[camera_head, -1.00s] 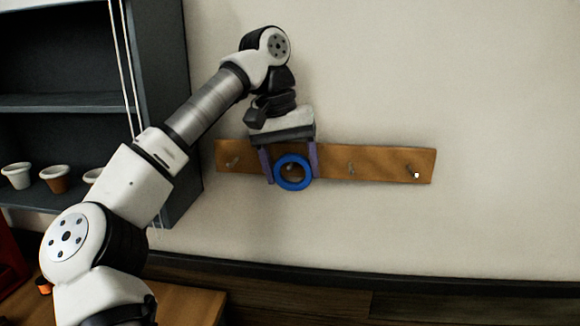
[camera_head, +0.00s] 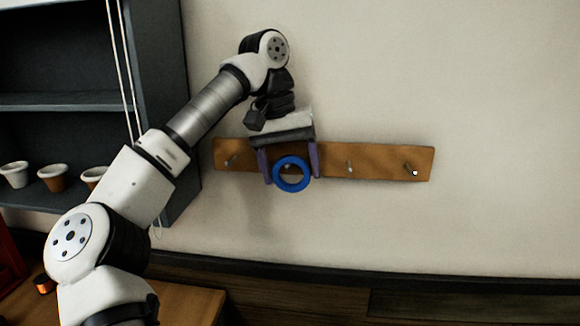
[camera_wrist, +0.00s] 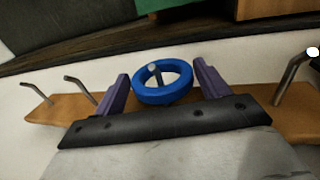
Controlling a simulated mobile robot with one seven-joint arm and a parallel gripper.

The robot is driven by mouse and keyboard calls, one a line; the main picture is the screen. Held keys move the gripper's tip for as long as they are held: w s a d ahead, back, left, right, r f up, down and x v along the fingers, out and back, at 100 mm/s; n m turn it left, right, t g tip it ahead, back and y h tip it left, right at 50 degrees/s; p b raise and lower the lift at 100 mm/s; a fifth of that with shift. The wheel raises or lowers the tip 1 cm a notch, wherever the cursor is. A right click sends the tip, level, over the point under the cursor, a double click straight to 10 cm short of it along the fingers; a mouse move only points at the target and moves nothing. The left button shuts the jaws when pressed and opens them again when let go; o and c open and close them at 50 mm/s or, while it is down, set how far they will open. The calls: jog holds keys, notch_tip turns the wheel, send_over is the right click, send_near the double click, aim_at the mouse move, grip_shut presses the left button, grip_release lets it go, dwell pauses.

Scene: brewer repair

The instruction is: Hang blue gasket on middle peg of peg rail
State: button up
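The blue gasket (camera_head: 291,188) is a ring in front of the wooden peg rail (camera_head: 382,163); it also shows in the wrist view (camera_wrist: 163,98). A peg (camera_wrist: 153,68) shows through its hole, the second from the left in the head view. The gasket appears to be around this peg; whether it rests on it I cannot tell. My gripper (camera_head: 290,172) has its purple fingers on either side of the gasket, with small gaps between them and the ring in the wrist view. It looks open.
Other pegs show at the left (camera_head: 231,160) and right (camera_head: 350,167) of the gasket, all bare. A dark shelf (camera_head: 160,90) with small pots (camera_head: 53,178) stands at the left. The wall right of the rail is clear.

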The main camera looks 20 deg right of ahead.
jog(key=o, duration=0.3)
jog(key=v, duration=0.7)
jog(key=shift+r, duration=0.25)
jog(key=shift+s+a+f, duration=0.1)
